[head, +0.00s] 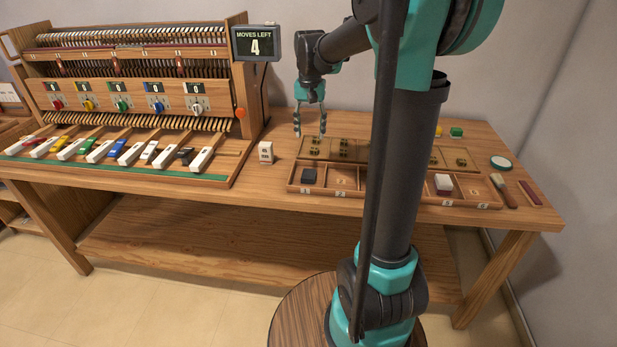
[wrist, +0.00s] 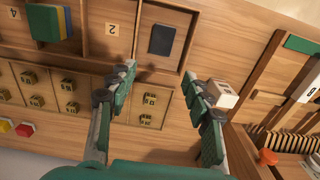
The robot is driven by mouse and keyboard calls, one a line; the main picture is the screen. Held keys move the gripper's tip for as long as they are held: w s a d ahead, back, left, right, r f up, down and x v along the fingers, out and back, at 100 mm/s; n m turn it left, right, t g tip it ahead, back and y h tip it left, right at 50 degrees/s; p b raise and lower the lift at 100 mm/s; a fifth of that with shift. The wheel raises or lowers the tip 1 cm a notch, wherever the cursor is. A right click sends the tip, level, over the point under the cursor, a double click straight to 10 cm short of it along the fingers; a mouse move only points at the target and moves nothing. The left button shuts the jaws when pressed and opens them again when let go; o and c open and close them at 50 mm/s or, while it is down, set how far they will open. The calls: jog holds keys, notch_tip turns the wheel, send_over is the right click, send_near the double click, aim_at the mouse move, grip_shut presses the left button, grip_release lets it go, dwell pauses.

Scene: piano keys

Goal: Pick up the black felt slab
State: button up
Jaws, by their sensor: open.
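The black felt slab (head: 309,175) lies in the leftmost front compartment of the wooden tray (head: 341,195), marked 1. In the wrist view the black slab (wrist: 162,39) lies flat, just beyond the space between my fingertips. My gripper (head: 310,134) is open and empty, above the table behind the slab's compartment. In the wrist view my gripper's two fingers (wrist: 159,70) stand wide apart, one on each side of the slab's line, touching nothing that I can see.
A small white lettered block (head: 265,152) stands left of the tray. A white-topped dark red block (head: 443,184) sits farther right in the tray. A green, blue and yellow stack (wrist: 48,22) shows in the wrist view. A brush (head: 503,190) lies at the right. The display (head: 256,44) reads 4 moves left.

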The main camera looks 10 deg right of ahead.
send_over(309, 172)
notch_tip(309, 172, down, 10)
jog(key=shift+d+r, duration=0.15)
jog(key=shift+r, duration=0.05)
jog(key=shift+a+f, duration=0.2)
jog(key=shift+f, duration=2.55)
jog(key=shift+c, duration=0.6)
jog(key=c, duration=0.5)
